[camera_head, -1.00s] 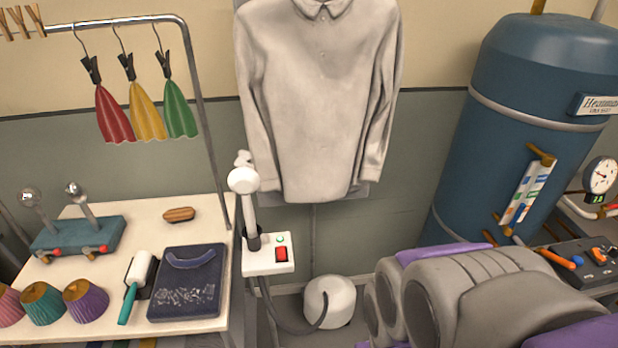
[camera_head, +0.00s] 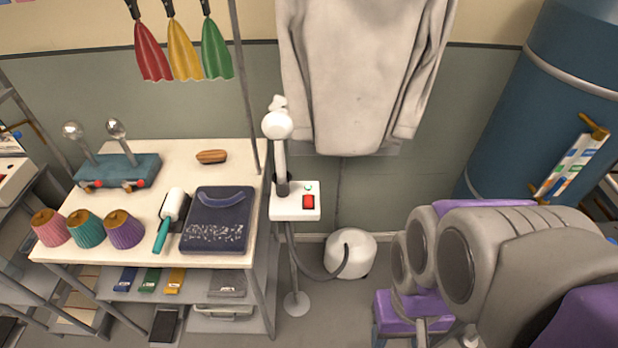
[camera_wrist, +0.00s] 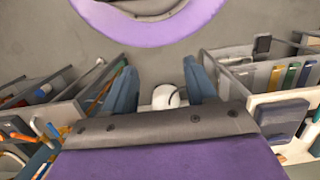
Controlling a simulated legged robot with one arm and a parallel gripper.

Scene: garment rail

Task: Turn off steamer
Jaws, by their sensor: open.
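The steamer's white control box (camera_head: 285,213) is on a stand in the middle of the head view. A red switch (camera_head: 308,202) sits on its top, with a small green mark (camera_head: 308,187) above it. The white steamer head (camera_head: 278,125) stands upright in its holder beside the switch. A grey hose runs down to the round white steamer base (camera_head: 350,253) on the floor. In the wrist view my gripper (camera_wrist: 160,68) has its two blue-grey fingers apart and nothing between them. A white rounded thing shows beyond them. My gripper is apart from the switch.
A pale shirt (camera_head: 362,75) hangs behind the steamer. A blue tank (camera_head: 575,90) stands at right. My arm covers the lower right. Floor shows around the stand.

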